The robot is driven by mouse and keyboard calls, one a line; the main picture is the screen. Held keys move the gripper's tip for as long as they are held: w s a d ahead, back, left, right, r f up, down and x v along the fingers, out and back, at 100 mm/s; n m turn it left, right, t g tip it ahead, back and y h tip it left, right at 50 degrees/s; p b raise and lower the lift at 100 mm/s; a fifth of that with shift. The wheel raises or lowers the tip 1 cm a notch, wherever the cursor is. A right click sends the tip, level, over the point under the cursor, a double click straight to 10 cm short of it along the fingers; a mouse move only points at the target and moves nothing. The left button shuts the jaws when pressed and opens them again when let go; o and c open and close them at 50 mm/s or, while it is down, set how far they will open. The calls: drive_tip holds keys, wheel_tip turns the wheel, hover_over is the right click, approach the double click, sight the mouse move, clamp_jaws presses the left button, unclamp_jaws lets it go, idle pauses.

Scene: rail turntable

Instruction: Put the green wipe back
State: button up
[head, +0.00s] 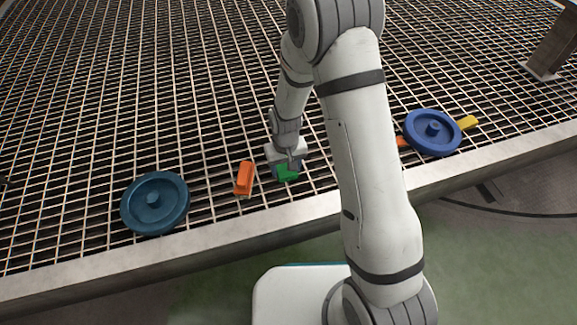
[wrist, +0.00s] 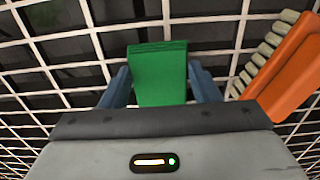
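The green wipe (wrist: 161,75) is a small green block-like piece between the two blue fingers of my gripper (wrist: 160,72) in the wrist view. Its sides meet the fingers near their tips, and its far end reaches past them. My gripper looks shut on it. In the head view the green wipe (head: 287,173) shows at the end of my gripper (head: 286,166), low over the grating. Whether the wipe touches the grating cannot be told.
An orange brush (head: 244,178) lies left of my gripper on the metal grating (head: 110,110). A blue handwheel (head: 432,132) and a yellow piece (head: 468,123) lie right, beyond my arm. The grating behind is clear.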

sight(286, 170)
drive_tip(key=o, duration=0.4)
drive_tip(key=shift+o, duration=0.2)
wheel_tip(286, 170, up, 12)
drive_tip(key=p, duration=0.5)
drive_tip(key=shift+r, duration=0.2)
drive_tip(key=s+d+r+m, duration=0.1)
drive_tip(key=s+d+r, duration=0.6)
drive_tip(key=s+r, duration=0.2)
drive_tip(key=s+d+r+m+t, duration=0.1)
drive_tip(key=s+d+r+m, duration=0.1)
drive_tip(key=s+d+r, duration=0.5)
wheel_tip(286, 170, up, 3)
drive_tip(key=shift+s+d+f, duration=0.1)
drive_tip(key=shift+s+d, duration=0.2)
drive_tip(key=shift+s, duration=0.55)
